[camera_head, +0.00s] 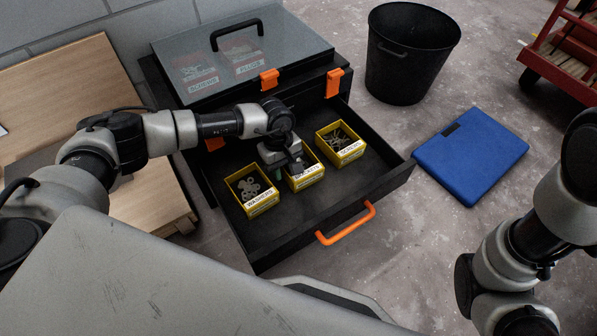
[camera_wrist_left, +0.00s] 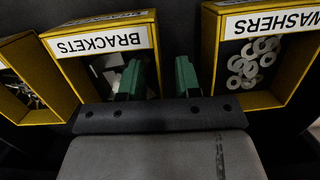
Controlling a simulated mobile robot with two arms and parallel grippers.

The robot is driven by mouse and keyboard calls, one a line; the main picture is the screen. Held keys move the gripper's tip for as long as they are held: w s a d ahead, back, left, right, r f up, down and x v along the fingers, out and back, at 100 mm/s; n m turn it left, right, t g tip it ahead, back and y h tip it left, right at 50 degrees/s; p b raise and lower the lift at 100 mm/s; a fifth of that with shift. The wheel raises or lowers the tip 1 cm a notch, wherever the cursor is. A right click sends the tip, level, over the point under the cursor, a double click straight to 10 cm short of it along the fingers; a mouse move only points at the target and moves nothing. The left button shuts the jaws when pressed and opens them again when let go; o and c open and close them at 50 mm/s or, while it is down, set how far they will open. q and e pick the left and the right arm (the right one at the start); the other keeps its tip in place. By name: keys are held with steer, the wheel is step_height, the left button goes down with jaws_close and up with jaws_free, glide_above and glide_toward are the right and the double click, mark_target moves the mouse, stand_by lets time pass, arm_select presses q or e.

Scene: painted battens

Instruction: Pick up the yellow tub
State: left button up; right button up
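Three yellow tubs sit in the open black drawer: the washers tub (camera_head: 263,207) at left, the brackets tub (camera_head: 309,181) in the middle and a third tub (camera_head: 351,156) at right, holding thin metal pieces. My left gripper (camera_head: 283,168) is over the brackets tub and hides part of it. In the left wrist view, its green fingers (camera_wrist_left: 159,78) are apart on either side of the side wall of the brackets tub (camera_wrist_left: 98,42). One finger is over its inside, the other over the gap beside the washers tub (camera_wrist_left: 262,20). Contact with the wall cannot be told. My right gripper is out of sight.
The drawer (camera_head: 290,238) has an orange handle (camera_head: 346,223) and bare floor in front of the tubs. The black toolbox with a clear lid (camera_head: 290,50) stands behind. A black bin (camera_head: 405,75), a blue case (camera_head: 472,160) and a red cart (camera_head: 570,45) are to the right.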

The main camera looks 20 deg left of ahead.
arm_select(q)
steer(key=shift+c, duration=0.5)
jaws_close()
steer(key=shift+r, duration=0.1)
